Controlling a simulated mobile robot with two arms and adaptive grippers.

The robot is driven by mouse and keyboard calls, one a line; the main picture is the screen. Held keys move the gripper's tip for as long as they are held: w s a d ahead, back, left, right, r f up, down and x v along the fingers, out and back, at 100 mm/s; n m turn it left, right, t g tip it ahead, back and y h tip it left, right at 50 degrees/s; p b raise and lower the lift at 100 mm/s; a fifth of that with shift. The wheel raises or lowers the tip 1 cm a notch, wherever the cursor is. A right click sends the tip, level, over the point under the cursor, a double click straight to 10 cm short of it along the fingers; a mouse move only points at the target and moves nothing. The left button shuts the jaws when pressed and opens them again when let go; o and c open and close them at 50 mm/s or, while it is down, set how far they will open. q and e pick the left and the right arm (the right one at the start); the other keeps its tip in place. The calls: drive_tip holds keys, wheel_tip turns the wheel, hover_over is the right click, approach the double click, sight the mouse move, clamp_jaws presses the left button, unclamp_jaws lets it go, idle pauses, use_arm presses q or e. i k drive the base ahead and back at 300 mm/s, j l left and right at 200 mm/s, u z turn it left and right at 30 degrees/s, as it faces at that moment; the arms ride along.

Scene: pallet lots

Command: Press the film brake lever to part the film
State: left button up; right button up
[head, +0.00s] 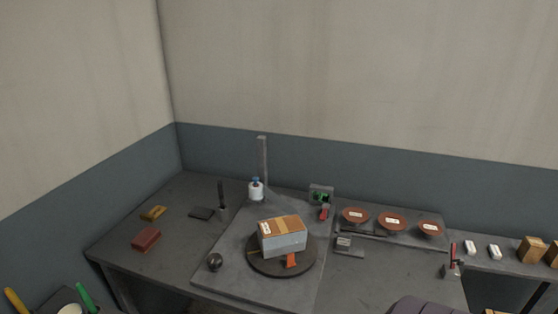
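A dark round turntable (254,264) stands on a grey plate on the bench and carries a grey box with a brown top (283,237). An orange tab (291,260) shows at the turntable's front. Behind it a white film roll with a blue top (256,192) stands by a grey upright mast (262,158). A black upright lever-like piece (221,193) stands left of the roll. A small red-handled piece (324,212) sits below a green-marked unit (320,196). I cannot tell which is the film brake lever. Neither gripper is in view.
A dark ball knob (215,262) is at the plate's front left. Red dishes (392,220) stand in a row at right. A red-and-black tool (453,262) stands at right. The bench's front left is clear.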

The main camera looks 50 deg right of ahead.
sight(323, 216)
drive_tip(key=z, duration=1.9)
